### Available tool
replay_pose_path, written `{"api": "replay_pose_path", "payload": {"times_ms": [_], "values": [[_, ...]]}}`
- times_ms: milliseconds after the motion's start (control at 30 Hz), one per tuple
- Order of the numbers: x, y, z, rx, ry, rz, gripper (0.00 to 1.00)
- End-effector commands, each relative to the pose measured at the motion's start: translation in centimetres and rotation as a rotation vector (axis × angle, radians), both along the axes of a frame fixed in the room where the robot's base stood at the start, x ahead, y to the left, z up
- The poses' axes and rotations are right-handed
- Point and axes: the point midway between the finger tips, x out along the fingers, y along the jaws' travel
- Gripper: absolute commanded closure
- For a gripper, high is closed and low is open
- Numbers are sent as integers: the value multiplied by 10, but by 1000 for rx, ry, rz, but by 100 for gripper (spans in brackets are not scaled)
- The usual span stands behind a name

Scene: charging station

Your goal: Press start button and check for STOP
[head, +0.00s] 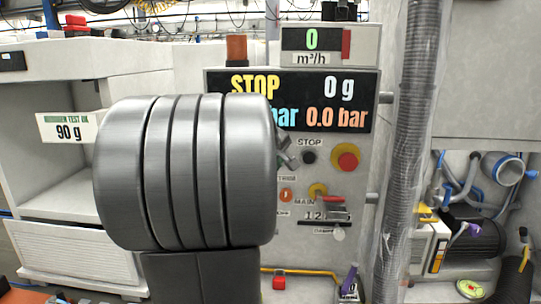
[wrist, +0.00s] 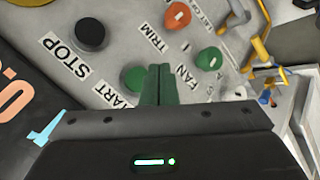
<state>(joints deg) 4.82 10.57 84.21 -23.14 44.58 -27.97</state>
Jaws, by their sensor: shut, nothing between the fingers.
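In the wrist view my gripper (wrist: 160,72) is shut and empty. Its fingertips overlap the right edge of the green START button (wrist: 132,78); I cannot tell whether they touch it. The START label (wrist: 118,94) is partly visible beside the button. The black STOP button (wrist: 91,34) is up and left of it, and shows in the head view (head: 309,158). In the head view the display (head: 365,118) reads STOP in yellow, 0 g and 0.0 bar. My arm hides part of the display and the START button.
An orange TRIM knob (wrist: 177,15) and a green FAN knob (wrist: 209,58) are close by on the panel. A red emergency button (head: 346,158) sits right of STOP. A grey corrugated hose (head: 408,130) hangs right of the panel.

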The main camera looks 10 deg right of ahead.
Motion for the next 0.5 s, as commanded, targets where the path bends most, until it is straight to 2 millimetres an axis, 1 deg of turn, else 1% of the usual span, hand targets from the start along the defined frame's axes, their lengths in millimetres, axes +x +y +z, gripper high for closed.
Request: {"api": "replay_pose_path", "payload": {"times_ms": [33,100,200,333,500], "values": [[7,-2,1,1,3,-1,100],[15,-5,2,0,2,-2,100],[23,-7,1,0,2,-2,100],[30,-9,1,0,0,-1,100],[32,-10,0,0,0,-2,100]]}}
